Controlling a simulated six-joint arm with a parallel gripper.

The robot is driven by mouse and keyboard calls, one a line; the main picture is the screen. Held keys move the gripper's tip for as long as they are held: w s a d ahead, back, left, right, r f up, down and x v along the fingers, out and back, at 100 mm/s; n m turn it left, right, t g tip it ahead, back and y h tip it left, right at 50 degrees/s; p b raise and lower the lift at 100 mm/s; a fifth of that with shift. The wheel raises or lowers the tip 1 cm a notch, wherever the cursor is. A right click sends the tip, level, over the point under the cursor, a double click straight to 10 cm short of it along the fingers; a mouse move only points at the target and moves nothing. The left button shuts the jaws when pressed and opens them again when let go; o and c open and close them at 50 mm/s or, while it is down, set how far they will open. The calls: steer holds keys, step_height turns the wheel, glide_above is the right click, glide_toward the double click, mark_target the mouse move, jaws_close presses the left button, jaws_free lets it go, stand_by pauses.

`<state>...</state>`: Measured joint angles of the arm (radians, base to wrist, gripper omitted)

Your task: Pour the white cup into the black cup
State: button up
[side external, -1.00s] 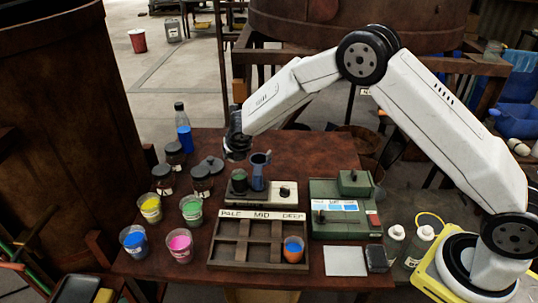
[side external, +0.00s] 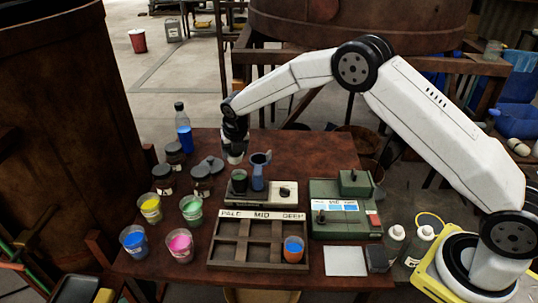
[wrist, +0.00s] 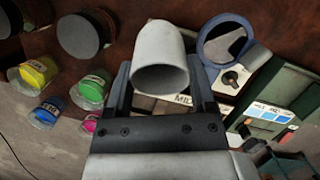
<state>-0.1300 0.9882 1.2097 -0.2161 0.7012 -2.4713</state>
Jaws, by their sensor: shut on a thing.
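My gripper (side external: 235,143) points down behind the small stirrer, shut on the white cup (side external: 235,158). In the wrist view the white cup (wrist: 160,45) sits between my fingers (wrist: 160,88), with its rim facing the camera. What it holds cannot be made out. A dark cup (side external: 239,184), the likely black cup, stands upright on the stirrer, below and in front of the white cup. It looks greenish inside. It cannot be made out in the wrist view. The white cup is apart from it.
A blue jug (side external: 258,174) stands close right of the dark cup. Dark lidded jars (side external: 201,181) and cups of coloured dye (side external: 180,243) stand left. The back right of the table is bare.

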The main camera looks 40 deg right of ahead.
steer(key=shift+w+g+y, duration=0.1)
steer(key=shift+g+y, duration=0.6)
steer(key=shift+g, duration=1)
steer(key=shift+f+g, duration=0.15)
steer(key=shift+g, duration=0.45)
steer(key=shift+r+y, duration=0.3)
steer(key=shift+r, duration=1.2)
steer(key=shift+a+r, duration=0.1)
